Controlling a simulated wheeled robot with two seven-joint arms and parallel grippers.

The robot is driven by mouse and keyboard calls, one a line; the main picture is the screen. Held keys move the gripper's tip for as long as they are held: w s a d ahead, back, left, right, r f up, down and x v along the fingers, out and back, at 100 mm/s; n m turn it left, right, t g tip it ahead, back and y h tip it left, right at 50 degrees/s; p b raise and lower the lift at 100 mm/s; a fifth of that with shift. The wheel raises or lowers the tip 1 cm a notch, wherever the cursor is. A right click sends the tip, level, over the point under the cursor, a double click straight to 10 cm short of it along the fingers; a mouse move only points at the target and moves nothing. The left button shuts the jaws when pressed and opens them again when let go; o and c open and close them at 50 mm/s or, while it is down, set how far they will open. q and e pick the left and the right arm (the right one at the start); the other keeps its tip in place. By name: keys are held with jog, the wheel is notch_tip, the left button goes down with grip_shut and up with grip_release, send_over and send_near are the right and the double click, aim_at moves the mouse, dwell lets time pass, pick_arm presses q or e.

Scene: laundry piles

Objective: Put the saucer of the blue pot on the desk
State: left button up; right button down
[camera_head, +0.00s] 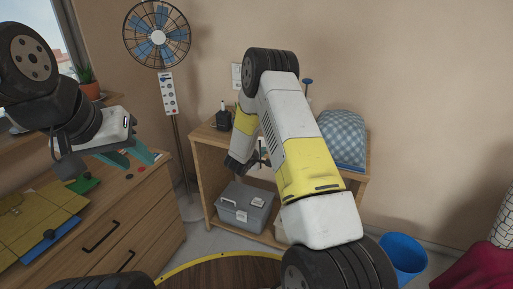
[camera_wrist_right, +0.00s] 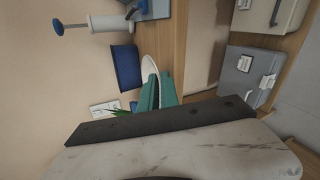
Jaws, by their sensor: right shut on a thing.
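In the right wrist view, which is turned on its side, a blue pot (camera_wrist_right: 126,67) stands close to the wooden top of a low shelf unit. A white saucer (camera_wrist_right: 149,66) shows between the pot and that top. The teal fingers of my right gripper (camera_wrist_right: 157,85) are shut on the saucer's edge. In the head view my right arm hides the pot, and the saucer cannot be made out. My left gripper (camera_head: 128,156) is empty, its teal fingers apart, above a wooden drawer unit (camera_head: 125,222). I cannot tell which furniture is the desk.
The shelf unit (camera_head: 206,172) holds a grey toolbox (camera_head: 246,208) below and a checked blue cloth pile (camera_head: 341,138) on top. A fan (camera_head: 158,37) stands behind. A blue bin (camera_head: 402,258) is at right.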

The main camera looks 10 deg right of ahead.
jog(key=shift+w+d+f, duration=0.1)
jog(key=shift+w+d, duration=0.6)
jog(key=shift+w, duration=0.25)
jog(key=f, duration=0.3)
jog(key=shift+w+d+f, duration=0.3)
jog(key=shift+w+d, duration=0.05)
jog(key=c, duration=1.6)
grip_release()
jog(key=shift+f, duration=0.1)
